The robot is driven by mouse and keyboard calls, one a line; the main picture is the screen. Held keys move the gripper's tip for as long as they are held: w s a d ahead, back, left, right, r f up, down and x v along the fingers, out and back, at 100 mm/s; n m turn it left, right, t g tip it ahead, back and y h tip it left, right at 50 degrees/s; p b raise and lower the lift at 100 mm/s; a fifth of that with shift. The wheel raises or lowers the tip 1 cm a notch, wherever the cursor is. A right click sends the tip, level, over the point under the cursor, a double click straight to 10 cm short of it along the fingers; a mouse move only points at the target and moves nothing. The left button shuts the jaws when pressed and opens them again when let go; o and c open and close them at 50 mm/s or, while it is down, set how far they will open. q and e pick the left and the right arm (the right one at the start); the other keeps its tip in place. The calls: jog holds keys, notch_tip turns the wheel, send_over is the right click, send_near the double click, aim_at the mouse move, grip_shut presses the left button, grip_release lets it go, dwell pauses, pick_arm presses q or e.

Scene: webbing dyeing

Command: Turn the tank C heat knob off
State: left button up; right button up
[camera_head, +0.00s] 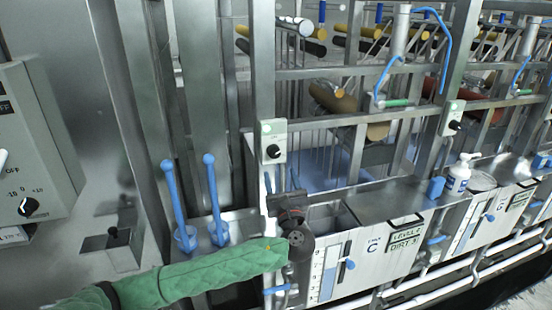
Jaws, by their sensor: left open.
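Tank C (338,275) is a steel tank with a "C" label on its front, at the lower middle. A pale control box (273,132) is fixed to the steel post above its left end. The box carries a round black heat knob (273,151) with a light pointer mark; its exact setting is too small to read. My left gripper (282,184), at the end of my green-sleeved arm, is open and empty. It points upward just below the knob and appears apart from it. My right gripper is out of view.
A similar knob box (453,118) sits farther right. A white bottle (459,175) stands between the tanks. A grey control panel (35,140) with its own knob is at the far left. Steel posts and rails surround the gripper.

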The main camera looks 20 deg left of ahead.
aim_at(275, 155)
pick_arm(q)
jog(key=p+x, duration=0.2)
jog(key=x, duration=0.1)
jog(key=p+x, duration=0.1)
jog(key=x, duration=0.2)
jog(key=shift+r+p, duration=0.3)
jog(key=shift+p, duration=0.1)
jog(key=shift+w+a+r+p, duration=0.1)
jog(key=shift+w+a+p, duration=0.25)
jog(key=shift+w, duration=0.25)
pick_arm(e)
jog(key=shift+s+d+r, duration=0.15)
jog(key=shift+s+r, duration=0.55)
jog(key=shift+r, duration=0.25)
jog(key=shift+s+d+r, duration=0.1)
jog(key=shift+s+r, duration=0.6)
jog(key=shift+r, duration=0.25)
pick_arm(q)
jog(key=c, duration=1)
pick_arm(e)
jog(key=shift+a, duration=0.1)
